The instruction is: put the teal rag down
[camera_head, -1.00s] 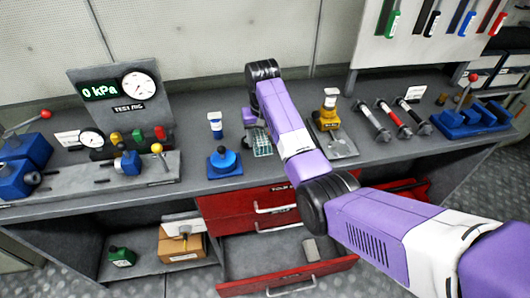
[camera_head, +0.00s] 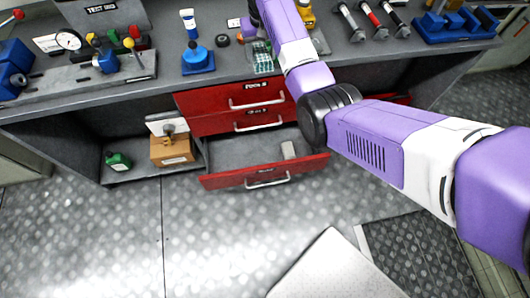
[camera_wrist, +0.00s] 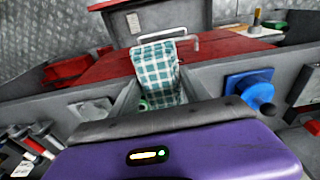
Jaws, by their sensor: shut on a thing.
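The teal rag (camera_head: 263,58) is a teal-and-white checked cloth. In the wrist view the rag (camera_wrist: 157,64) hangs between the two grey fingers of my gripper (camera_wrist: 157,92), which is shut on it. In the head view my gripper (camera_head: 252,32) is over the bench, left of the yellow bottle, with the rag below it near the front edge. I cannot tell whether the rag's lower end touches the bench top. My arm hides part of the gripper in the head view.
The grey bench (camera_head: 345,68) carries a blue fixture (camera_head: 197,60), a black ring (camera_head: 222,40), a blue-capped tube (camera_head: 190,22) and several cylinders at right.

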